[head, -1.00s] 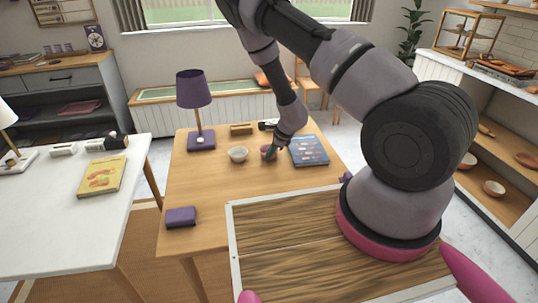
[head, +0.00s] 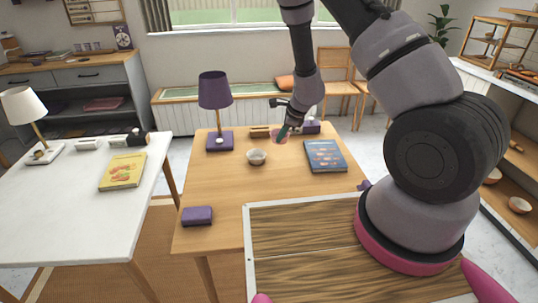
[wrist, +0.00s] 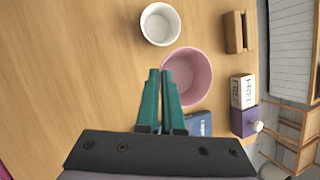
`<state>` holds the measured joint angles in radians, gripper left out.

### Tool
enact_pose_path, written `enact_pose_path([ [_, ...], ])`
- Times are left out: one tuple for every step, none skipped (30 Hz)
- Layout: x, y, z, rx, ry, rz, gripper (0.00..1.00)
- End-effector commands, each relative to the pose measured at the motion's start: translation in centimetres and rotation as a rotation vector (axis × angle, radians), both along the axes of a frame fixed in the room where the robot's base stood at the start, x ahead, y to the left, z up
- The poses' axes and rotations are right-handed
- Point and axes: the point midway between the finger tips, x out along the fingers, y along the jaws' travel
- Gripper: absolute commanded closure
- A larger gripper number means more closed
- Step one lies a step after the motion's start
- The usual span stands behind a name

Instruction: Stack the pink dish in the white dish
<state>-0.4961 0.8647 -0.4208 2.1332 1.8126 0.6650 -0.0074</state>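My gripper (head: 282,135) is shut on the rim of the pink dish (wrist: 190,78). In the wrist view the two green fingers are close together at the dish's near left wall. The pink dish is also partly visible in the head view (head: 277,138), held a little above the wooden table, and it looks empty. The white dish (head: 256,157) stands upright on the table, to the left of and nearer than the pink dish. In the wrist view the white dish (wrist: 160,24) is empty and lies beyond the fingers, apart from the pink dish.
A purple lamp (head: 215,100) stands at the table's back left. A blue book (head: 325,156) lies to the right. A wooden block (wrist: 239,32) and a purple box (wrist: 244,121) stand near the back. A purple case (head: 197,215) lies at front left. The table's middle front is clear.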

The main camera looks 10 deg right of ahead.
Motion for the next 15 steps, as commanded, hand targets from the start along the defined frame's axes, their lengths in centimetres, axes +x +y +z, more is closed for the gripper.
enact_pose_path([
  [0.2, 1.4, 0.4, 0.008, 0.001, 0.014, 1.00],
  [0.3, 2.2, 0.6, 0.008, 0.003, 0.025, 1.00],
  [0.4, 3.3, 0.9, 0.008, 0.004, 0.038, 1.00],
  [0.5, 4.1, 1.1, 0.007, 0.003, 0.049, 1.00],
  [0.6, 4.8, 1.4, 0.007, 0.002, 0.056, 1.00],
  [0.7, 5.8, 1.8, 0.005, -0.001, 0.068, 1.00],
  [0.9, 6.4, 2.1, 0.005, -0.004, 0.075, 1.00],
  [0.9, 6.9, 2.4, 0.004, -0.006, 0.080, 1.00],
  [1.0, 7.5, 2.7, 0.002, -0.010, 0.088, 1.00],
  [1.1, 7.9, 2.9, 0.001, -0.012, 0.092, 1.00],
  [1.1, 8.2, 3.0, 0.000, -0.014, 0.094, 1.00],
  [1.2, 8.5, 2.9, 0.000, -0.015, 0.098, 1.00],
  [1.2, 8.7, 2.7, -0.002, -0.015, 0.101, 1.00],
  [1.2, 8.8, 2.2, -0.002, -0.014, 0.101, 1.00],
  [1.1, 8.9, 1.5, -0.003, -0.014, 0.103, 1.00],
])
